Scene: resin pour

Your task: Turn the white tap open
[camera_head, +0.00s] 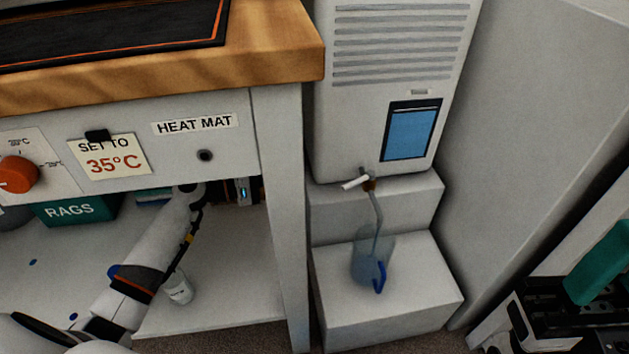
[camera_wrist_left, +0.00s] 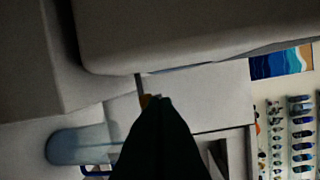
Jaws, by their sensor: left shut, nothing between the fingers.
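A thin tube runs down from the valve to a translucent bluish jug (camera_head: 367,255) with a blue handle. My left gripper (camera_wrist_left: 163,99) is shut and empty. In the head view the bench hides the left fingers. My right gripper (camera_head: 570,295) shows partly at the lower right, its jaws unclear.
My left arm reaches under the bench, near the bench leg (camera_head: 284,220). A white cup (camera_head: 178,290) and a green RAGS box (camera_head: 77,209) are on the lower shelf. The jug stands on a white step (camera_head: 400,315). A grey wall (camera_head: 520,130) closes the right side.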

